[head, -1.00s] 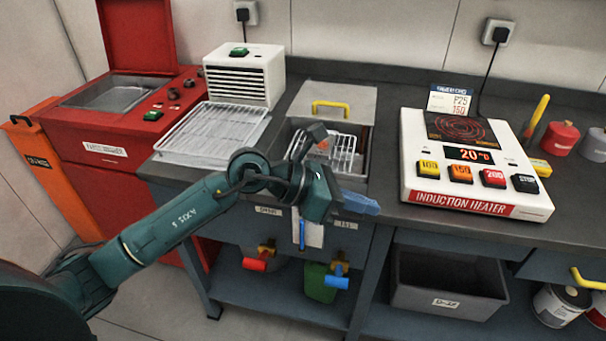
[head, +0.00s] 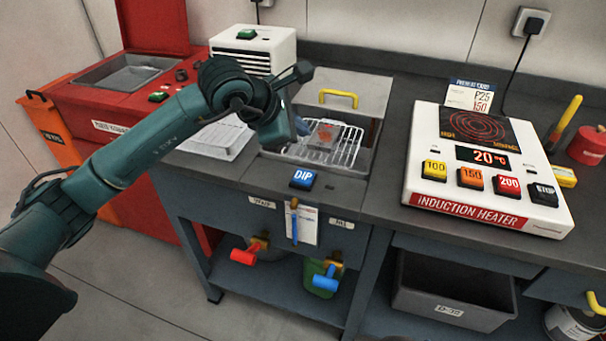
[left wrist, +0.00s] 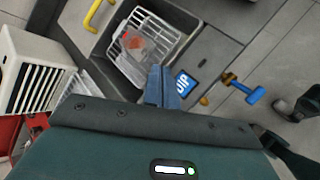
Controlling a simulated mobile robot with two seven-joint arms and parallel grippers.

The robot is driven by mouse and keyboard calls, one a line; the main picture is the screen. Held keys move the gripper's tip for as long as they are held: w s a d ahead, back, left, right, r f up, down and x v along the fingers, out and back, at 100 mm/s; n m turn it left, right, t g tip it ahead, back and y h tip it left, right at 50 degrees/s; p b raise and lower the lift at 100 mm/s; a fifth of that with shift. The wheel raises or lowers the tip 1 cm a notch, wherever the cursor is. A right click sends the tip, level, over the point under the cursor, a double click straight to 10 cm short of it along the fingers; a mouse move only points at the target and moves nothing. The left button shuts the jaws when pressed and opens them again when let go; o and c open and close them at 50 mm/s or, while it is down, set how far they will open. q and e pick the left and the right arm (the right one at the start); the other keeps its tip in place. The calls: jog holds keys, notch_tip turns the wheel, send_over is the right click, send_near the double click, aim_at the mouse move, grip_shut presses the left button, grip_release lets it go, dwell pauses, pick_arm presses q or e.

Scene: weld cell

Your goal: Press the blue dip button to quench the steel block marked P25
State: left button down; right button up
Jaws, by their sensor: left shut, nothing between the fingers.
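The blue DIP button (head: 303,179) is on the front rim of the quench tank (head: 330,186); it also shows in the left wrist view (left wrist: 183,82). A steel block (head: 325,135) with a reddish top lies on the wire basket in the tank, also seen in the left wrist view (left wrist: 132,43). Its marking is too small to read. My left gripper (left wrist: 161,72) is shut and empty, beside the button in the left wrist picture and apart from it. In the head view my wrist partly hides its blue fingers. My right gripper is not in view.
The induction heater (head: 485,205) stands right of the tank, reading 20 °C; a card (head: 470,95) behind it reads P25 150. A white vented box (head: 253,47) and a wire rack (head: 215,137) are on the left. A yellow handle (head: 338,97) is behind the basket.

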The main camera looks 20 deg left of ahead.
aim_at(299, 178)
pick_arm(q)
jog(key=shift+f, duration=0.15)
